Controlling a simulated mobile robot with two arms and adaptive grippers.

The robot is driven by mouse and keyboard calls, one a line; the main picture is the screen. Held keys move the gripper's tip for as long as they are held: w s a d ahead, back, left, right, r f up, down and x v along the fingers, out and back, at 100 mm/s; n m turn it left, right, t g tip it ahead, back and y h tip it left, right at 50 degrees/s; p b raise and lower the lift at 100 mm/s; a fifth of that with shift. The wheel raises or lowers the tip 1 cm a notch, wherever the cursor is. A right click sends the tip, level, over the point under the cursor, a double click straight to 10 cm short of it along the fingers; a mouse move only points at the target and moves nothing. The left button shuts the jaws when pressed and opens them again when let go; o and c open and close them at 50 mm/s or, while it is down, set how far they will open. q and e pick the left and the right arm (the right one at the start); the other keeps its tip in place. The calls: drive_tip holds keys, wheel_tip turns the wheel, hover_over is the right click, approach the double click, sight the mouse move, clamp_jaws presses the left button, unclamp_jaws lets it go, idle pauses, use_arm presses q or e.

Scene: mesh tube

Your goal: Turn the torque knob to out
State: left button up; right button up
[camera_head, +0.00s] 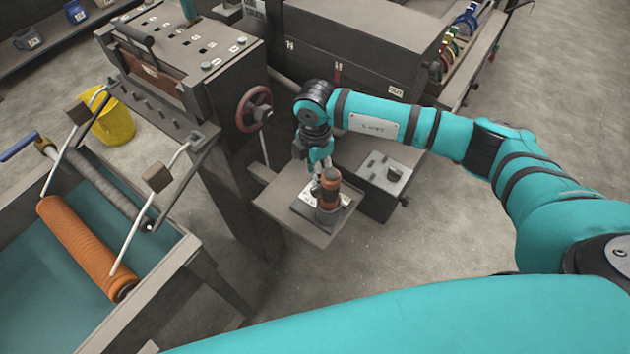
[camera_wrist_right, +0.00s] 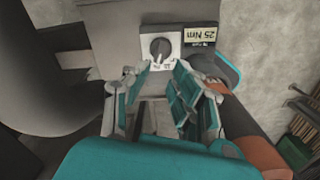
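The torque knob (camera_wrist_right: 160,49) is a dark round knob with a light pointer line on a white plate, seen in the right wrist view. A label reading 25 Nm (camera_wrist_right: 200,37) is beside it. My right gripper (camera_wrist_right: 164,74) is open, its two teal fingers apart with nothing between them, just short of the plate's near edge. In the head view my right gripper (camera_head: 318,172) points down over the small shelf (camera_head: 280,205), beside an orange-and-dark upright tool (camera_head: 329,190). The knob is hard to make out there. My left gripper is not in view.
A grey box with a dark knob (camera_head: 394,174) stands right of the shelf. A red handwheel (camera_head: 254,109) is on the machine at left. An orange mesh roll (camera_head: 85,245) lies in the trough.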

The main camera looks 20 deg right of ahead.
sight(315, 188)
wheel_tip(315, 188, down, 7)
drive_tip(key=shift+f+p, duration=0.1)
drive_tip(key=shift+p, duration=0.35)
clamp_jaws()
